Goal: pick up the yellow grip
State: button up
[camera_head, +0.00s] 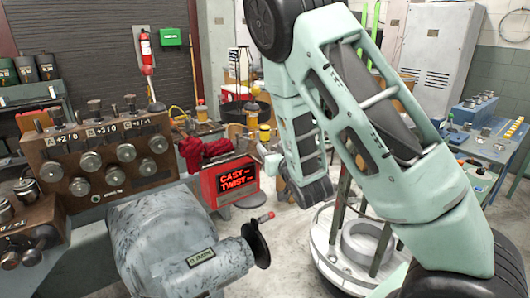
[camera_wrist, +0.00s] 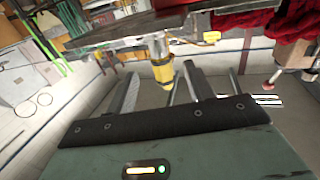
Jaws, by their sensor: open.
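A yellow piece with a pale upper part (camera_wrist: 162,70) shows in the wrist view at the edge of a dark bench top, beyond my gripper and roughly in line with the gap between its fingers. Its far side is hidden. In the head view a small yellow piece (camera_head: 264,133) stands just left of my forearm; I cannot tell for sure that it is the same one. My gripper (camera_wrist: 160,84) is open and empty, with free space between it and the yellow piece. In the head view my gripper (camera_head: 288,165) is small and partly hidden by my own arm.
A red cloth (camera_head: 205,150) lies on the bench behind a red display box (camera_head: 232,180); the cloth also hangs near the top right of the wrist view (camera_wrist: 222,25). A grey machine housing (camera_head: 180,245) fills the lower left. A blue bench (camera_head: 480,145) stands at right.

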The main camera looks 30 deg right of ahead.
aim_at(267, 138)
jog(key=shift+w+d+r, duration=0.1)
jog(key=shift+w, duration=0.4)
jog(key=p+x, duration=0.1)
jog(key=x, duration=0.1)
jog(key=r+p+x, duration=0.1)
jog(key=x, duration=0.1)
jog(key=shift+w+p, duration=0.3)
jog(key=shift+p, duration=0.1)
jog(key=shift+w+d, duration=0.15)
jog(key=shift+w, duration=0.25)
jog(key=shift+f, duration=0.1)
grip_shut()
